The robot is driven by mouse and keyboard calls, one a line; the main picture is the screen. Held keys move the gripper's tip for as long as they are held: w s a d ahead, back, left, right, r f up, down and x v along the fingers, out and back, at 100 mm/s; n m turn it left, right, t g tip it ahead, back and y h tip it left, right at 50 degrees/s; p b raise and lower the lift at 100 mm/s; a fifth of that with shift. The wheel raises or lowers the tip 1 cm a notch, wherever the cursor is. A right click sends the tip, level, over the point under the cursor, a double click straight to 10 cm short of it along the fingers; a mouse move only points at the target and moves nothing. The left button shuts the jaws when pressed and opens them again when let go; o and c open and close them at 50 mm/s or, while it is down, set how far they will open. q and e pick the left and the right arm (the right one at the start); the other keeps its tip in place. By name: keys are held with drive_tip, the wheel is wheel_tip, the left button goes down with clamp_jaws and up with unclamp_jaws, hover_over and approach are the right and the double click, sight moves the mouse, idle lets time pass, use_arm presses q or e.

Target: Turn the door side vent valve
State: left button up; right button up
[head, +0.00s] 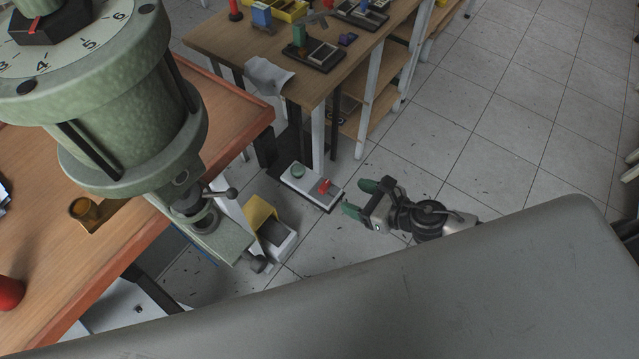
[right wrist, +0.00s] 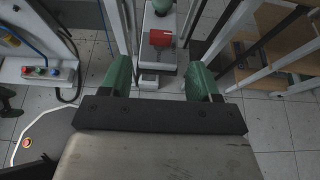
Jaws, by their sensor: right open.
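I cannot tell for certain whether the red part is the vent valve. My right gripper (head: 360,199) is open and empty, just right of the box in the head view, with green fingertips pointing toward it. In the right wrist view, the red part (right wrist: 161,38) stands beyond and between the open fingers (right wrist: 159,80), apart from them. The green part (right wrist: 162,6) shows behind it at the top edge. My left gripper is not in view.
A green machine (head: 130,110) with a numbered dial stands on a wooden table (head: 110,265) at left. A yellow-hooded pedal (head: 262,219) is on the floor. A wooden workbench (head: 225,38) with tools is behind the box. Tiled floor (head: 500,130) is clear at right.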

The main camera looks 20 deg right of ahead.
sight(326, 186)
drive_tip(key=p+x, duration=0.1)
drive_tip(key=x, duration=0.9)
drive_tip(key=c, duration=0.9)
